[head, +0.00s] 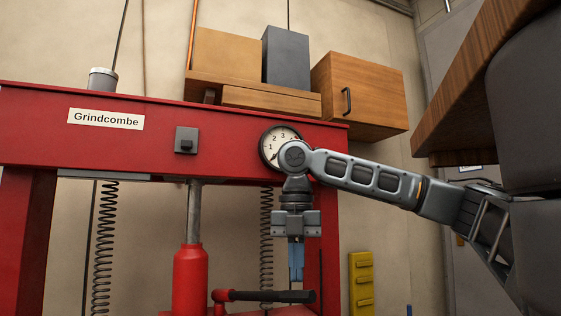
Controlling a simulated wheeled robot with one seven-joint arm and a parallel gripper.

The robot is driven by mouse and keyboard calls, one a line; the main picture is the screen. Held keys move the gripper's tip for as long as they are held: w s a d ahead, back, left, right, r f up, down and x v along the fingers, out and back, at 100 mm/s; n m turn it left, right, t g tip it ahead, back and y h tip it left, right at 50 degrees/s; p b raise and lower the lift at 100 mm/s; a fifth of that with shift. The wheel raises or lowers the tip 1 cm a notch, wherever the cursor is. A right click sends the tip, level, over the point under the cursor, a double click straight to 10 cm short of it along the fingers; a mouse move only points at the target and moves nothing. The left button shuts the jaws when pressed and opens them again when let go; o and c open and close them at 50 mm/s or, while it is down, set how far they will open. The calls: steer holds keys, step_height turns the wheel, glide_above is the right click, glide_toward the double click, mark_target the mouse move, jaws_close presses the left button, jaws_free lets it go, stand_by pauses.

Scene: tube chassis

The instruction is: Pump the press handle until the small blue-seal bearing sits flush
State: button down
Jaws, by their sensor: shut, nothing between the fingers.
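The red press (230,153) with a "Grindcombe" label fills the left and middle of the head view. Its red jack (190,280) stands under the crossbeam, with a grey ram (194,212) reaching up towards the beam. The press handle (270,296) is a dark bar, roughly level, running right from a red socket beside the jack. My gripper (296,278) points down, shut and empty, just above the right part of the handle. I cannot tell if its tips touch the handle. The blue-seal bearing does not show.
A round gauge (276,145) on the beam is partly covered by my arm. Coil springs (104,245) hang either side of the jack. A wooden cabinet (362,92) and shelf are above right, and a yellow rack (361,283) is low on the wall.

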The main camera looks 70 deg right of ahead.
steer(key=shift+f, duration=0.1)
step_height(320, 180, down, 14)
steer(key=b, duration=0.6)
stand_by(0.4)
step_height(320, 180, up, 14)
steer(key=p, duration=1.2)
steer(key=shift+p, duration=0.3)
